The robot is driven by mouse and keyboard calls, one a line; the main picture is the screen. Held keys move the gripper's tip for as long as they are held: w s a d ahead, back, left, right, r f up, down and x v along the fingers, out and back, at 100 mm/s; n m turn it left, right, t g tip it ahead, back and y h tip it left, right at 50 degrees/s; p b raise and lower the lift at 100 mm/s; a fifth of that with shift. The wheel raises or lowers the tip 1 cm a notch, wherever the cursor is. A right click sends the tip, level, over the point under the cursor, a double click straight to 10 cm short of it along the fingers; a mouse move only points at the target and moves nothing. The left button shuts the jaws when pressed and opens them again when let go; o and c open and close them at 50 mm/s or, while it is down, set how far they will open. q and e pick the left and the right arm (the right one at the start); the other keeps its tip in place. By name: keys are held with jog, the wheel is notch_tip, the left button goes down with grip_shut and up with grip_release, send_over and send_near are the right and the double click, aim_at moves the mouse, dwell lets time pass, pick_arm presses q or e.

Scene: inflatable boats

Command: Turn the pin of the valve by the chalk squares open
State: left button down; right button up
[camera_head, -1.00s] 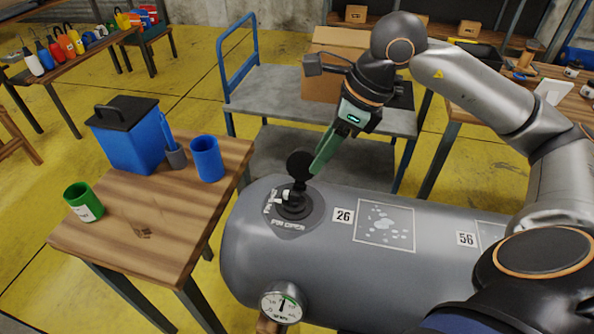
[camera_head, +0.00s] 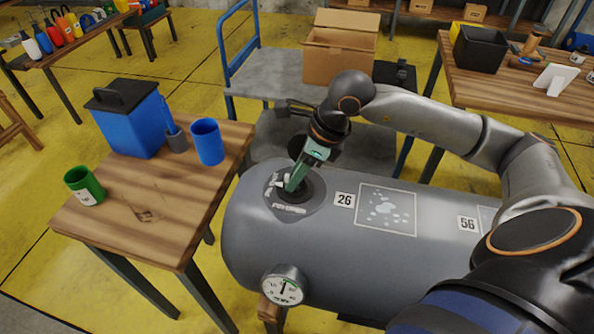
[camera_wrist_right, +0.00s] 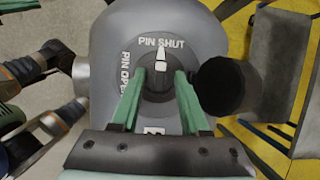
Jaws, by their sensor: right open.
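The valve (camera_head: 293,203) sits on top of the grey tube near its left end, close to a chalk square (camera_head: 387,209). Its pin (camera_wrist_right: 161,62) has a white pointer aimed at the "PIN SHUT" lettering in the right wrist view; "PIN OPEN" is to its left. My right gripper (camera_head: 292,183) is at the valve with green fingers open. In the wrist view the fingers (camera_wrist_right: 157,80) stand on either side of the pin, with gaps; contact cannot be told. A black round cap (camera_wrist_right: 228,87) is beside the valve. I cannot identify my left gripper in either view.
A pressure gauge (camera_head: 283,286) is on the tube's near side. A wooden table (camera_head: 160,225) at the left bears a blue box, blue cup and green cup. A cart (camera_head: 270,75) with a cardboard box is behind. Dark parts with green bits show at the wrist view's left edge.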

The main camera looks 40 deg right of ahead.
grip_shut()
dwell(0.4)
